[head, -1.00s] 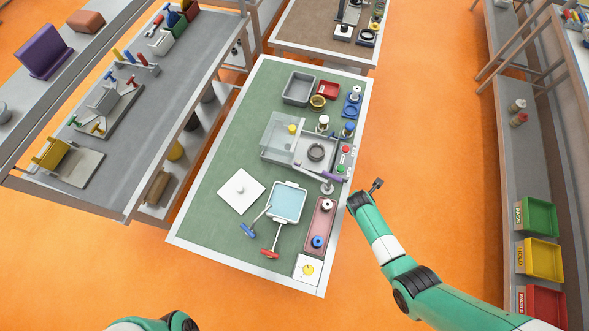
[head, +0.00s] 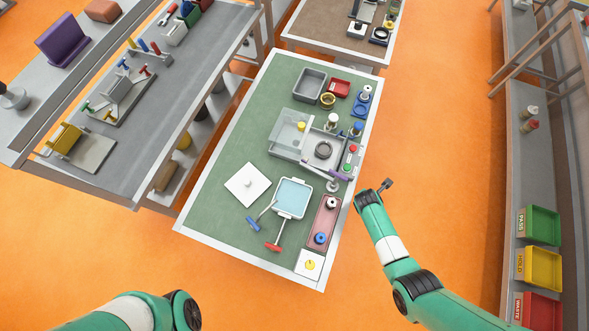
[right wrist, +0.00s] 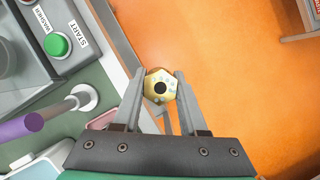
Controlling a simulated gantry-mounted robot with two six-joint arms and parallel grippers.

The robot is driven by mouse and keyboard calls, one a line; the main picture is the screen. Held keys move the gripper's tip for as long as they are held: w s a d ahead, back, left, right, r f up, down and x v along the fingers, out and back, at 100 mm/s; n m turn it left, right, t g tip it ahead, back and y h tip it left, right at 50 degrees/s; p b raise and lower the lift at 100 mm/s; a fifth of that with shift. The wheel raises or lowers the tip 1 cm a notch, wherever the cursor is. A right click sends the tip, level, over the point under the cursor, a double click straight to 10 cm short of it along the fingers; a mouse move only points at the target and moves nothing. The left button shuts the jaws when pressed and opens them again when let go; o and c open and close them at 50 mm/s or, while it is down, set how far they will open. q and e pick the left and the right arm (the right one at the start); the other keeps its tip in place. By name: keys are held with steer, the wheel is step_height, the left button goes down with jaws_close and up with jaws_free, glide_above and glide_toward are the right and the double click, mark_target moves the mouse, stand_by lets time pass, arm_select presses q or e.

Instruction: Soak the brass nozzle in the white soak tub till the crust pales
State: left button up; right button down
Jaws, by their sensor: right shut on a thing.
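The brass nozzle (right wrist: 160,87) is between the two fingers of my right gripper (right wrist: 160,92). It is hexagonal with a dark round hole and pale, speckled crust on its face. In the head view my right gripper (head: 387,185) is over the orange floor, just off the table's right edge. The white soak tub (head: 289,217) stands on the green table left of that gripper, open, with light blue liquid inside. A white square lid with a knob (head: 247,185) lies left of the tub. My left gripper is out of view; only part of its arm shows.
Blue-handled (head: 253,223) and red-handled (head: 273,247) tools lie by the tub. A pink tray (head: 325,218) stands between tub and table edge. Behind is a washer with a clear cover (head: 290,127), a purple-handled lever (head: 340,174) and a green button (right wrist: 57,45).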

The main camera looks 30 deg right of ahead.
steer(key=shift+r+p, duration=2)
steer(key=shift+r, duration=0.25)
steer(key=shift+r+p, duration=0.95)
steer(key=shift+r, duration=0.25)
steer(key=shift+f, duration=0.1)
